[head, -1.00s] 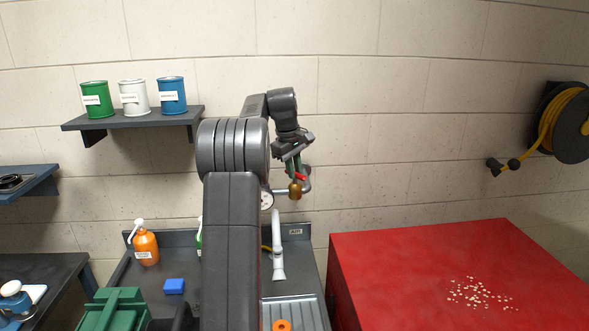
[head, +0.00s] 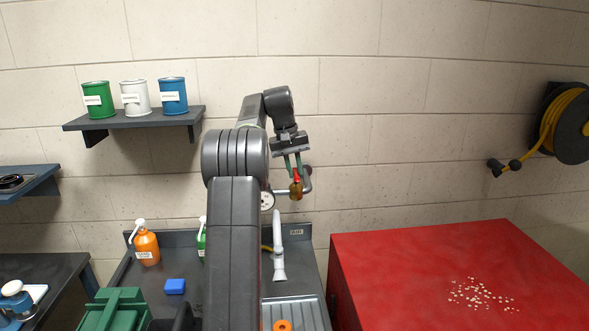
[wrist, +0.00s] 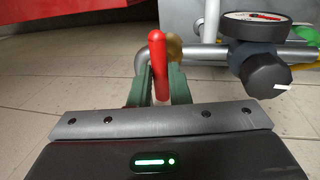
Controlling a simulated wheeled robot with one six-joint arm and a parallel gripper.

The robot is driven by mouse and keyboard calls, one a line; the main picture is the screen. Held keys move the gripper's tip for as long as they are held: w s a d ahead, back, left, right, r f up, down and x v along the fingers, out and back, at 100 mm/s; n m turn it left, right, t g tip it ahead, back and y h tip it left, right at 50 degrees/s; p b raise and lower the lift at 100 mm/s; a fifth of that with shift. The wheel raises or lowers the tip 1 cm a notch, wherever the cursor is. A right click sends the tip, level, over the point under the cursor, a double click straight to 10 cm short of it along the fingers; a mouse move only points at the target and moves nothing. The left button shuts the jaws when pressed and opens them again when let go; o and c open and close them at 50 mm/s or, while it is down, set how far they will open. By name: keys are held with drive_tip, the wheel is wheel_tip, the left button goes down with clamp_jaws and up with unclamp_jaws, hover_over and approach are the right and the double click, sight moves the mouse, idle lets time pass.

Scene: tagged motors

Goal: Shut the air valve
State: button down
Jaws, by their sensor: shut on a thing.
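The air valve has a brass body (head: 296,191) and a red lever (head: 296,179) on a grey pipe by the back wall. My gripper (head: 293,167) is above it in the head view, with its green fingers at the lever. In the wrist view the red lever (wrist: 157,45) stands up between the green fingers of my gripper (wrist: 160,82), which is shut on it. The brass body (wrist: 174,48) shows partly behind the lever and right finger; the rest of it is hidden.
A round gauge (wrist: 257,19) and a black knob (wrist: 268,74) sit right of the valve in the wrist view. A red-topped table (head: 400,260) stands at right. Orange (head: 146,247) and green bottles and a blue block (head: 174,286) are on the bench.

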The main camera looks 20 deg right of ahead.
idle(0.5)
drive_tip(key=c, duration=1.4)
unclamp_jaws()
drive_tip(key=shift+o, duration=0.2)
wheel_tip(320, 180, up, 7)
drive_tip(key=a, duration=0.1)
drive_tip(key=shift+w+a+r, duration=0.15)
drive_tip(key=shift+a, duration=0.05)
drive_tip(key=f, duration=0.3)
drive_tip(key=d+f, duration=0.1)
drive_tip(key=f, duration=0.3)
drive_tip(key=shift+s+d+f, duration=0.1)
drive_tip(key=shift+s+d, duration=0.1)
